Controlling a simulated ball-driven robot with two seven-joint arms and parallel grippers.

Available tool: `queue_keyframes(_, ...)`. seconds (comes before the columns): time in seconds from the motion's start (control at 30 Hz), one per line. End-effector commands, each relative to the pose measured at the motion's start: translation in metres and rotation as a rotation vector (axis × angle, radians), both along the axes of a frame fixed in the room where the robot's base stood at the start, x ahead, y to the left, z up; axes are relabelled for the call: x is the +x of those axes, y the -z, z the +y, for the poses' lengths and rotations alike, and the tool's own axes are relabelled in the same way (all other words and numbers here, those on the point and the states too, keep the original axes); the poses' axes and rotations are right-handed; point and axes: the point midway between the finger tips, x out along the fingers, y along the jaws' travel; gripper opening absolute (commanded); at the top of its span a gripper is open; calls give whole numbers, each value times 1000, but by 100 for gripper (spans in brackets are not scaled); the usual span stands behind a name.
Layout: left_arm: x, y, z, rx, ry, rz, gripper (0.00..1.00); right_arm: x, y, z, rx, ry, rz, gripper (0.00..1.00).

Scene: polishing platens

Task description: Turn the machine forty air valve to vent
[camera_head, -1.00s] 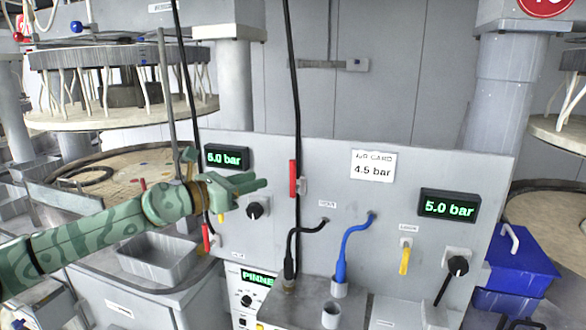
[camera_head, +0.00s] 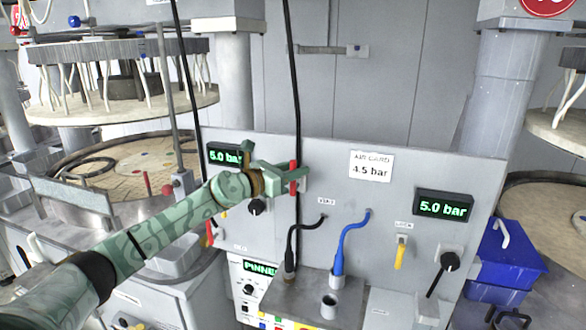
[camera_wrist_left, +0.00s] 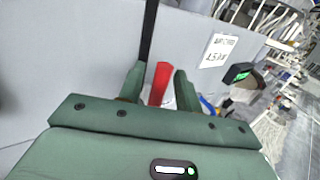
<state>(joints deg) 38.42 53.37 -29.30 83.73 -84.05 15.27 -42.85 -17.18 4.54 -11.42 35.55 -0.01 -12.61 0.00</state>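A grey panel (camera_head: 350,225) carries a red upright lever (camera_head: 293,177) near its middle. My left gripper (camera_head: 300,172) is at this lever. In the left wrist view the red lever (camera_wrist_left: 160,84) stands between the two open fingers (camera_wrist_left: 160,88), with gaps at both sides. Black knobs sit on the panel at the left (camera_head: 257,207) and right (camera_head: 449,262). A yellow lever (camera_head: 400,256) hangs beside the right knob. A second red lever (camera_head: 210,232) is partly hidden at the lower left. My right gripper is not in view.
The air card (camera_head: 371,166) reads 4.5 bar. The right display (camera_head: 443,206) reads 5.0 bar; my gripper partly covers the left display (camera_head: 224,156). A black hose (camera_head: 292,90) runs down behind the red lever. A blue hose (camera_head: 345,245) and a blue bin (camera_head: 505,252) are nearby.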

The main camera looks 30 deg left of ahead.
Motion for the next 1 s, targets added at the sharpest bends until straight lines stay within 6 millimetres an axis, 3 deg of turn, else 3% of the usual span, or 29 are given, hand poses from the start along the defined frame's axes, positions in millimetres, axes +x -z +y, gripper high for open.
queue_keyframes(0.13, 0, 0, 0, 0, 0, 0, 31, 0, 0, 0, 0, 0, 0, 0)
queue_keyframes(0.23, 0, 0, 0, 0, 0, 0, 4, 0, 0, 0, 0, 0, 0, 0)
queue_keyframes(0.27, 0, 0, 0, 0, 0, 0, 0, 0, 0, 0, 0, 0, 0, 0)
queue_keyframes(0.67, -1, 3, 3, -46, -1, -11, 0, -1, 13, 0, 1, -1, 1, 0)
queue_keyframes(1.0, -4, 12, 18, -272, -2, -66, 0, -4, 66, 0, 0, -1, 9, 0)
